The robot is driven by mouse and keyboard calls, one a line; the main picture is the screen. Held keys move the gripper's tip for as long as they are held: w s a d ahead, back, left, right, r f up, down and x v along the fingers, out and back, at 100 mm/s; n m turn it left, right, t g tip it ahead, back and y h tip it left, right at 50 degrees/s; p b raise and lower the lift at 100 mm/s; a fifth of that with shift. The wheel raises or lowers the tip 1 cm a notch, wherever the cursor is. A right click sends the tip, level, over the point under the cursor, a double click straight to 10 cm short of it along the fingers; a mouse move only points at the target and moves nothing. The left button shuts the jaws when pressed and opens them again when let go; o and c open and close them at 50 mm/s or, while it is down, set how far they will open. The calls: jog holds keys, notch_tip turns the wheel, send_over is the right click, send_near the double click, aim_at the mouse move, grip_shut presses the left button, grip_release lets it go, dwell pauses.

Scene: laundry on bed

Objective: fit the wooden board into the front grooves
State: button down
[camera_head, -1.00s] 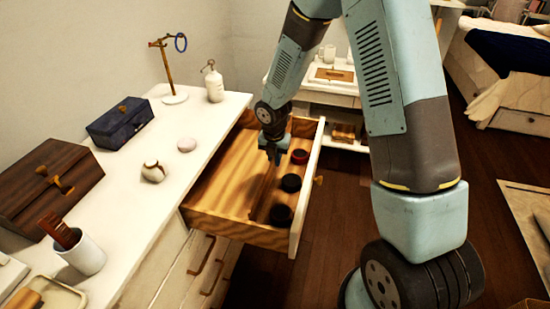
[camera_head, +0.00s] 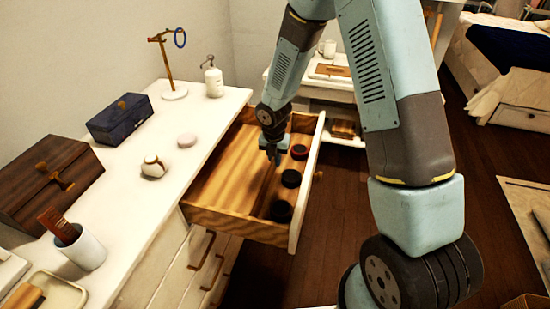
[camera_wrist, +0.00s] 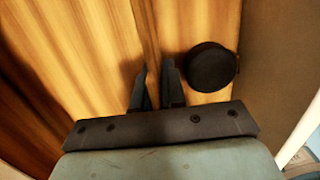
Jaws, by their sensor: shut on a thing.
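The open wooden drawer (camera_head: 238,232) is pulled out from the white dresser. The wooden board (camera_head: 264,190) stands as a thin strip running along inside it, and shows in the wrist view (camera_wrist: 146,28) as a narrow upright edge. My gripper (camera_head: 273,157) reaches down into the drawer and is shut on the board. In the wrist view its two dark fingers (camera_wrist: 154,72) stand close on either side of the board. The grooves are not clear in either view, so I cannot tell whether the board's ends sit in them.
Dark round items (camera_head: 291,178) lie in a row between the board and the drawer front (camera_head: 307,185); one (camera_wrist: 211,67) is just right of my fingers. A blue box (camera_head: 120,118), a brown box (camera_head: 48,183) and a brush cup (camera_head: 80,248) stand on the dresser top.

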jog(key=shift+f, duration=0.85)
jog(key=c, duration=1.1)
grip_release()
jog(key=shift+r, duration=0.1)
jog(key=r, duration=0.9)
jog(key=s+r, duration=0.1)
jog(key=r, duration=0.3)
jog(key=shift+a+r, duration=0.2)
jog(key=shift+r, duration=0.05)
